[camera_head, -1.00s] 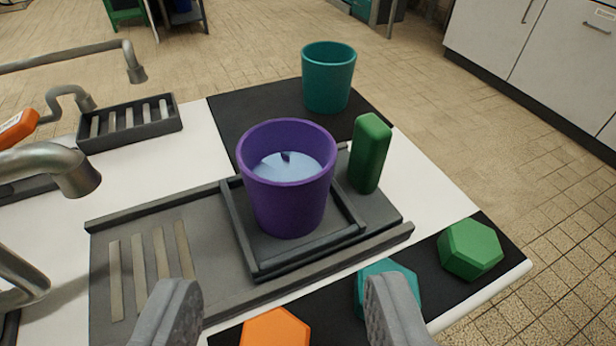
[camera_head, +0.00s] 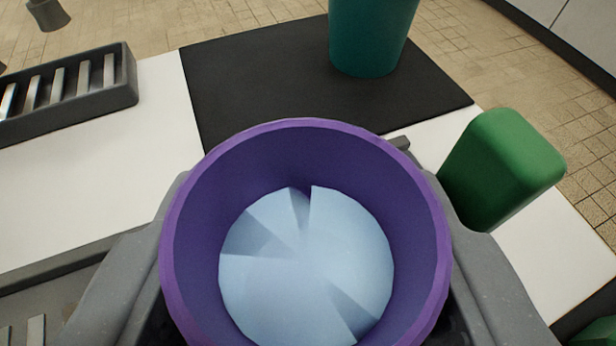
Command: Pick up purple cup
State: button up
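The purple cup (camera_head: 190,230) stands upright, large in the lower middle, seen from above. Its inside shows a pale blue, faceted surface. My gripper (camera_head: 314,190) has its two grey fingers spread wide on either side of the cup, one at its left and one at its right. The cup's rim hides parts of the fingers. I cannot see whether the fingers touch the cup's wall.
A green block (camera_head: 505,165) stands close to the right finger. A teal cup (camera_head: 372,35) stands behind on a black mat (camera_head: 265,85). A grey slotted rack (camera_head: 70,95) lies at the upper left. White counter (camera_head: 110,175) is bare at left.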

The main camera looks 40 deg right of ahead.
jog(key=c, duration=0.6)
